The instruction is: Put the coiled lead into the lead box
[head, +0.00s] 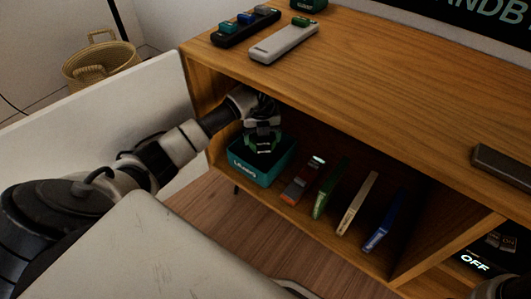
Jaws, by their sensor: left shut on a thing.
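The lead box (250,173) is an open teal box with white lettering on its front. It stands at the left end of the cabinet's open lower shelf. My left gripper (263,138) reaches in under the cabinet top from the left and points down over the box's opening. It is shut on a dark thing, seemingly the coiled lead (262,147), which shows only in part between the fingers in the shade. I cannot tell whether the lead touches the inside of the box. My right gripper is not in view.
A basket (103,65) stands behind left.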

